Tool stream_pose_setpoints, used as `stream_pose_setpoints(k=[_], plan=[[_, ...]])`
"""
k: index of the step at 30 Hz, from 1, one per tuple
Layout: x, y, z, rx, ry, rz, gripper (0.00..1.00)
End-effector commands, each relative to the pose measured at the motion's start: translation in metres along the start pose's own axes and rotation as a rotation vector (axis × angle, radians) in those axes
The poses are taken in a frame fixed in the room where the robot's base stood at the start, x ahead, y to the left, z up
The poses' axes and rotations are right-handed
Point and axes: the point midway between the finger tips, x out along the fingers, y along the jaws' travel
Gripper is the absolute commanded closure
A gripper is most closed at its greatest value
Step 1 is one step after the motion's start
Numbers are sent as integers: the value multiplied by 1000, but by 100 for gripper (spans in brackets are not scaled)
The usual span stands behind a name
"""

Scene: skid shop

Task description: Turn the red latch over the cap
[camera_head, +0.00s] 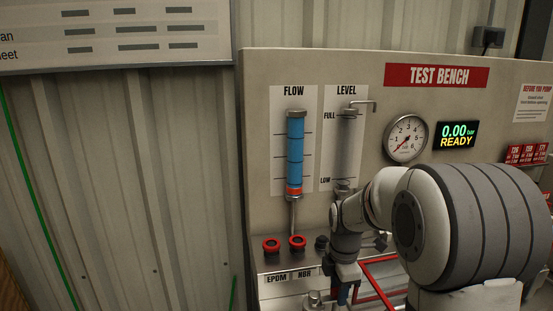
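My arm reaches in from the right, and its wrist points down at the front of the test bench (425,85). My gripper (343,294) is low in the picture, near the bottom edge. Its fingers are small and partly cut off, so I cannot tell whether they are open or hold anything. A red bar-like part (374,283) shows just right of my gripper, partly behind my arm. I cannot tell whether it is the latch. A small metal fitting (314,298) stands just left of my gripper at the bottom edge. I cannot make out the cap clearly.
Two red rings (297,241) sit on the bench ledge above EPDM and NBR labels (290,277). A blue flow tube (295,150) and a level tube (349,145) stand behind. A gauge (405,138) and a display (457,135) reading 0.00 READY are on the panel.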

Motion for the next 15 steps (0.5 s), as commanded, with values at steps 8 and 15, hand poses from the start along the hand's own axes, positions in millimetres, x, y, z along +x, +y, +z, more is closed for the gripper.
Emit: stream_pose_setpoints(k=[8, 15], plan=[[-1, 0, 0, 1, 0, 1, 64], [-17, 0, 0, 1, 0, 1, 64]])
